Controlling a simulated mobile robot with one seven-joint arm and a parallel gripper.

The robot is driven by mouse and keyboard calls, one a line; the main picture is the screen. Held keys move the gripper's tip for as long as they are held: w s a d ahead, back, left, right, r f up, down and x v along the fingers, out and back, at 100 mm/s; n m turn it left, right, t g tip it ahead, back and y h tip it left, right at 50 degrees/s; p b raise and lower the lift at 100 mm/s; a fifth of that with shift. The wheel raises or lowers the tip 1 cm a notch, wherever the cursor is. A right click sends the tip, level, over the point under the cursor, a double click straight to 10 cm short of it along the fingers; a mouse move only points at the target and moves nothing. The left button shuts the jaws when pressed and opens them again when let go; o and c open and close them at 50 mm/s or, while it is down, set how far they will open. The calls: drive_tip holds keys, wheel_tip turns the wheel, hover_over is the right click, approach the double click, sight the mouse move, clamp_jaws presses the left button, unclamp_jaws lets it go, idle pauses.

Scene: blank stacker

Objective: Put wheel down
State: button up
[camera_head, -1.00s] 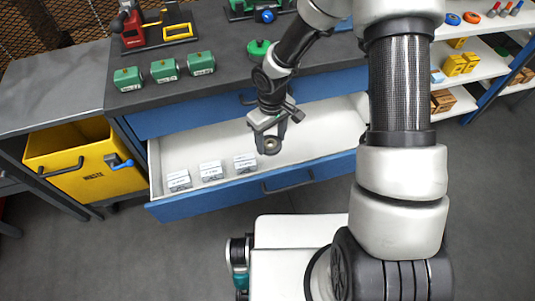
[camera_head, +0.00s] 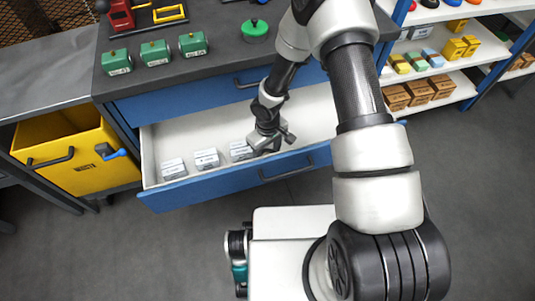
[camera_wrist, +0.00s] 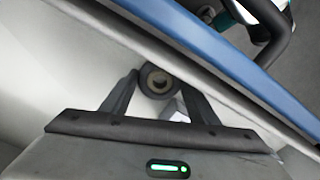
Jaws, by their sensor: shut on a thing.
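My gripper (camera_head: 268,143) hangs inside the open blue drawer (camera_head: 228,187), near its front wall and just right of a row of white boxes. In the wrist view my gripper (camera_wrist: 157,82) is shut on a small dark wheel (camera_wrist: 157,79) with a pale hub, held between the fingertips. The wheel cannot be made out in the head view. Whether it touches the drawer floor cannot be told. A pale block, probably one of the boxes, shows partly behind the right finger.
Three white labelled boxes (camera_head: 206,159) stand in the drawer's front left. Three green boxes (camera_head: 155,52) and a round green piece (camera_head: 254,29) are on the grey worktop (camera_head: 225,65). A yellow bin (camera_head: 80,150) stands left. Stocked shelves (camera_head: 440,75) are right. The drawer's rear left floor is bare.

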drive_tip(key=shift+r, duration=0.1)
drive_tip(key=o, duration=1.1)
drive_tip(key=shift+o, duration=0.2)
